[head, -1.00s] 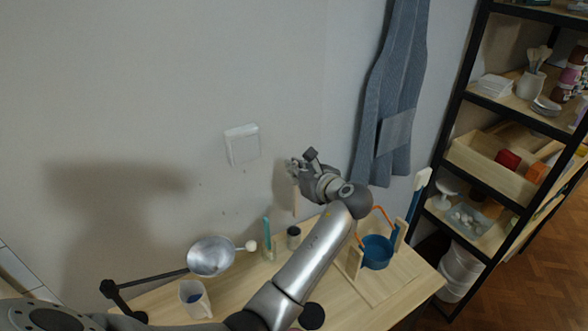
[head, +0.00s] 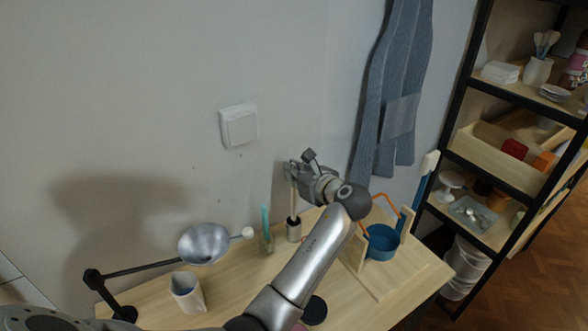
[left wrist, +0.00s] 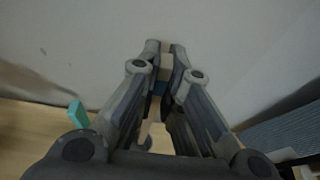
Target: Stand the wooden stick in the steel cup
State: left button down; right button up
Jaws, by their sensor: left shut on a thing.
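The wooden stick (head: 293,203) hangs upright below my left gripper (head: 292,169), which is shut on its upper part. The stick's lower end meets the mouth of the steel cup (head: 293,234); how far inside it reaches is hidden. The cup stands on the wooden table near the wall. In the left wrist view, my left fingers (left wrist: 166,56) close on the pale stick (left wrist: 167,68). Part of the grey cup (left wrist: 145,143) shows below, mostly hidden by the fingers. My right gripper is not in view.
A glass with a teal stick (head: 265,222) stands just left of the cup. The wall is close behind.

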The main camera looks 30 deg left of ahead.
pick_arm(q)
jog(key=shift+f, duration=2.4)
jog(key=c, duration=1.5)
grip_release()
jog(key=v, duration=0.7)
jog(key=shift+s+d, duration=0.15)
jog(key=shift+d, duration=0.05)
jog(key=shift+r, duration=0.1)
